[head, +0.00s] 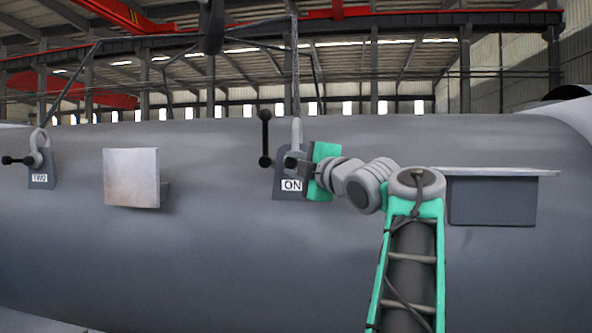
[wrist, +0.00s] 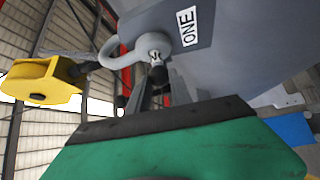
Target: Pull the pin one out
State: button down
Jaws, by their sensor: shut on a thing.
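Pin one (wrist: 157,68) shows in the wrist view as a dark, round-ended piece at the pale shackle (wrist: 118,50), beside the ONE label (wrist: 189,28). My gripper (wrist: 160,86) has its fingers on either side of the pin's near end and is shut on it. In the head view the gripper (head: 299,164) reaches in from the right to the grey bracket (head: 284,172) that carries the shackle (head: 297,131). There its green body covers the bracket's right side and part of the label. How deep the pin sits is hidden.
A black upright bar with knobbed ends (head: 265,138) stands just left of the bracket. Bracket TWO (head: 41,170), with its own shackle and pin (head: 18,160), is far left. A square plate (head: 131,177) sticks out between them. A ledged box (head: 492,199) is on the right.

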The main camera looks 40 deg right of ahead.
jog(key=s+a+b, duration=0.4)
jog(key=s+a, duration=0.1)
jog(key=a, duration=0.1)
jog(key=shift+a, duration=0.3)
dwell(0.7)
